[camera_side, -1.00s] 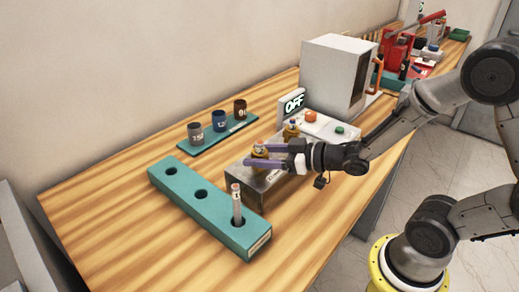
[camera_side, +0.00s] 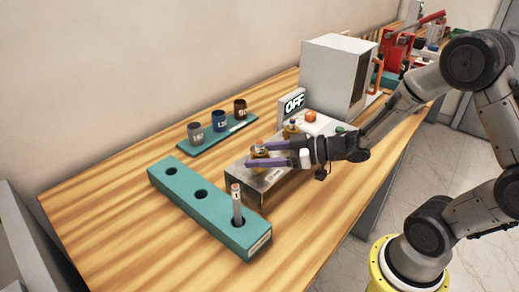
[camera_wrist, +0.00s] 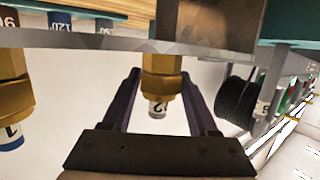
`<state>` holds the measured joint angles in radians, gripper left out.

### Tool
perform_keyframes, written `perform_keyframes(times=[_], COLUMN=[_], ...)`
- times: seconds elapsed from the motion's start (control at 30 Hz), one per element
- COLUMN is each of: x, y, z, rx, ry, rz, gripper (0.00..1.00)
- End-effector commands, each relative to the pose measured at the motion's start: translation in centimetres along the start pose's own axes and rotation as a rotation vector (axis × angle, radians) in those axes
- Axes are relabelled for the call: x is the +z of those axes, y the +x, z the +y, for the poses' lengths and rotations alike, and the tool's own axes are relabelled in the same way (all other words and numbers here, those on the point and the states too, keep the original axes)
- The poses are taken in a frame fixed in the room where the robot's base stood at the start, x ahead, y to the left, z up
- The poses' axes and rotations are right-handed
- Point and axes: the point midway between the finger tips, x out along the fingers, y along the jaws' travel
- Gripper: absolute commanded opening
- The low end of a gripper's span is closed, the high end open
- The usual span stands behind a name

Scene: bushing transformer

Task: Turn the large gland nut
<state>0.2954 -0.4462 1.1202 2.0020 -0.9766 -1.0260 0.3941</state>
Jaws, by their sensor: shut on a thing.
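The large gland nut (camera_side: 259,152) is a brass fitting on top of the grey metal box (camera_side: 258,186). My gripper (camera_side: 261,154) is shut on it, with one purple finger on each side. In the wrist view, the brass nut (camera_wrist: 162,88) sits between the two dark fingers (camera_wrist: 160,80), with a white cable end marked 2 sticking out of it. A second brass gland (camera_side: 291,130) stands on the box behind; in the wrist view, it is at the left (camera_wrist: 12,95) with an end marked 1. The fingers partly hide the held nut in the side view.
A teal block (camera_side: 178,192) with holes holds an upright white-grey rod (camera_side: 236,203) at the front. Several labelled cups, including a blue one (camera_side: 219,121), stand on a teal strip behind. An OFF display (camera_side: 293,103) and a white cabinet (camera_side: 336,75) are near. The table's front left is clear.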

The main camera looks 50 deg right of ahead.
Motion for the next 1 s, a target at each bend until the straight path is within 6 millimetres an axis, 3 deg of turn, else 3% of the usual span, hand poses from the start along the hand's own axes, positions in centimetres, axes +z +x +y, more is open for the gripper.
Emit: perform_keyframes(times=[0.47, 0.83, 1.0], x=[-0.18, -0.22, -0.17], y=[0.05, 0.07, 0.09], z=[0.05, 0.03, 0.09], rx=[-0.178, -0.205, -0.315], ry=[-0.048, -0.056, -0.083], rz=[0.005, 0.005, 0.005], gripper=[0.04, 0.04, 0.04])
